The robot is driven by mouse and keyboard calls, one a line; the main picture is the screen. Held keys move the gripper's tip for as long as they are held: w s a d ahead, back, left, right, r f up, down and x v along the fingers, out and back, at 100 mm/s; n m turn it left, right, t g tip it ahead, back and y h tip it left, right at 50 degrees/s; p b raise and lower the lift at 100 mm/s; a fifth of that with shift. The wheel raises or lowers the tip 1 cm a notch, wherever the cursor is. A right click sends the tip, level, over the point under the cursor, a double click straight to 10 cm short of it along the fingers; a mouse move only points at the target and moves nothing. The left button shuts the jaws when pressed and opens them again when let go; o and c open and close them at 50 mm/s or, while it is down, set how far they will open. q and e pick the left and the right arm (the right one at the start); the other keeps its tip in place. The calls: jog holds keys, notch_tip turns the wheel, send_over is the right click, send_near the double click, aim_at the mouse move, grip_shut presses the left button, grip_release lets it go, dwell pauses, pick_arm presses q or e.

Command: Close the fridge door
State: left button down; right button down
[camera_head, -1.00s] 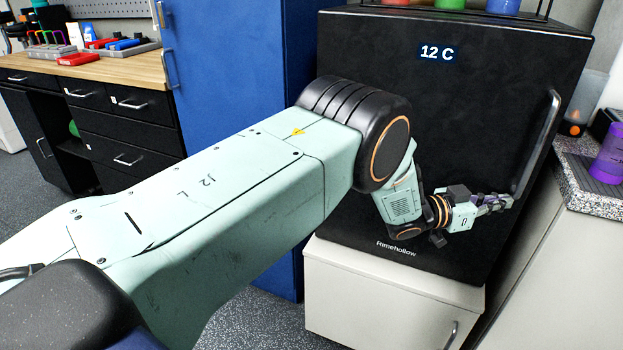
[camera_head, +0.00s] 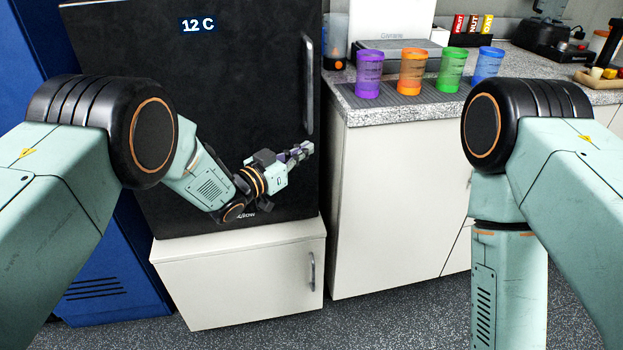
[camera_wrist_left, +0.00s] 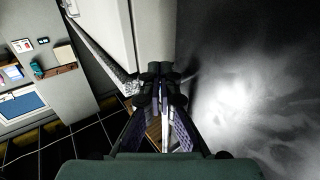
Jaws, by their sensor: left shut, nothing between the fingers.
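The black fridge stands on a white cabinet, and its front door (camera_head: 250,85) faces me with a "12 C" display at the top. The door looks flush with the body, with no gap that I can see. Its vertical grey handle (camera_head: 307,85) is on the right side. My left gripper (camera_head: 304,150) is shut and empty, in front of the door's lower right part, below the handle. In the left wrist view the closed fingers (camera_wrist_left: 165,110) show beside a dark, shiny surface (camera_wrist_left: 245,100). Contact cannot be told. My right arm shows at the right, but its gripper is out of view.
The white cabinet (camera_head: 240,280) is under the fridge. A speckled counter (camera_head: 400,110) to the right holds purple (camera_head: 369,75), orange (camera_head: 411,72), green (camera_head: 452,70) and blue (camera_head: 488,66) cups. A blue locker (camera_head: 110,270) is at the left. Speckled floor is clear in front.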

pick_arm(q)
jog(key=s+d+p, duration=0.1)
jog(key=s+p, duration=0.2)
jog(key=s, duration=0.7)
jog(key=s+a+f+n+g+y, duration=0.5)
jog(key=s+a+f+y, duration=0.5)
jog(key=s+a+f, duration=0.8)
jog(key=s+a+n+g+y, duration=0.1)
jog(key=s+a+g, duration=0.1)
jog(key=s, duration=0.5)
jog(key=s+a+f+n+g+y, duration=0.1)
jog(key=s+a+n+g, duration=0.1)
jog(key=s, duration=0.6)
jog(key=s+a+f+n+g+y, duration=0.1)
jog(key=s+a+g, duration=0.2)
jog(key=s, duration=0.5)
jog(key=shift+s+a+f+n+g, duration=0.15)
jog(key=shift+a+f+n+g, duration=0.15)
jog(key=shift+a, duration=0.45)
